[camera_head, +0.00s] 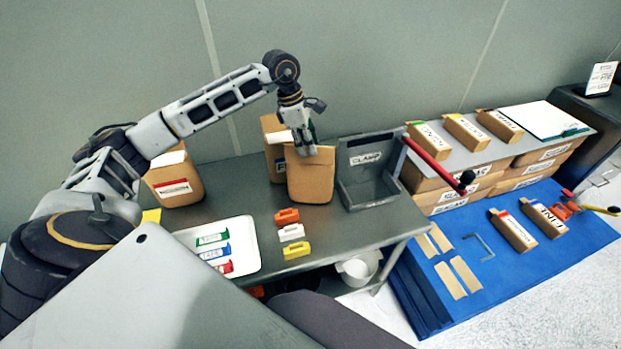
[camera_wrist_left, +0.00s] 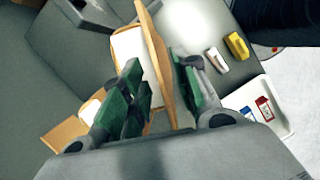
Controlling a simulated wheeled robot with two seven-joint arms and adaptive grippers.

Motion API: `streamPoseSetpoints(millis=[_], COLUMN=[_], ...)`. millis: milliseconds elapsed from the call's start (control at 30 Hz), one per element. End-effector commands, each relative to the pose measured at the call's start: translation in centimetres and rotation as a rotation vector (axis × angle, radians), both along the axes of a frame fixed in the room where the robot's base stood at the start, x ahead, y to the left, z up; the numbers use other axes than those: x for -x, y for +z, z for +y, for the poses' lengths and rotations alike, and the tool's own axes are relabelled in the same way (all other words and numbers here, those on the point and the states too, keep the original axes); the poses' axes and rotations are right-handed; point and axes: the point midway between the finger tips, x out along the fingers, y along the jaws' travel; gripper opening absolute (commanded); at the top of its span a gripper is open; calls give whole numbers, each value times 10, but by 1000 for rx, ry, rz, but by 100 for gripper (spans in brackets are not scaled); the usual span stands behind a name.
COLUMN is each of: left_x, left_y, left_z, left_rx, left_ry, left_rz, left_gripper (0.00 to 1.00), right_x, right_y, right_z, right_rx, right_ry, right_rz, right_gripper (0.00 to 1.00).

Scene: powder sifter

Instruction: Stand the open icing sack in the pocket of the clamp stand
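The clamp stand (camera_head: 365,158), a dark grey holder labelled CLAMP with an empty-looking pocket, stands near the table's right end. A red-handled lever (camera_head: 427,148) is at its right. The open brown icing sack (camera_head: 311,182) stands upright just left of it, apart from the pocket. In the left wrist view the sack's white inside (camera_wrist_left: 130,46) shows. My left gripper (camera_head: 306,150) points down at the sack's top. In the wrist view its green-padded fingers (camera_wrist_left: 162,88) straddle the near sack wall, with some gap between them. My right gripper is out of view.
Another sack (camera_head: 273,130) stands behind, and one with a red label (camera_head: 174,182) stands left. A white tray (camera_head: 250,228) with coloured clips and loose clips (camera_head: 291,232) lie in front. Boxes and a blue platform (camera_head: 500,290) are right. A white bucket (camera_head: 356,270) sits below the table edge.

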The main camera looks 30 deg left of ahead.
Motion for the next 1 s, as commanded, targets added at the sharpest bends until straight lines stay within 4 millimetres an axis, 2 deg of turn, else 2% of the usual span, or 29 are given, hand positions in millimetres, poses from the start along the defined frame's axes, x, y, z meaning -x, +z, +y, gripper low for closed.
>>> streamPoseSetpoints(millis=[867, 900, 1000], left_x=[0, 0, 0], left_y=[-4, -4, -4], left_z=[0, 0, 0], left_rx=[0, 0, 0], left_ry=[0, 0, 0], left_rz=[0, 0, 0], left_gripper=[30, 29, 16], right_x=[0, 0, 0], right_y=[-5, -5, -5], right_z=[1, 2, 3], right_rx=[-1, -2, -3], right_ry=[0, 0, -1], right_rz=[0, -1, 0], right_gripper=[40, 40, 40])
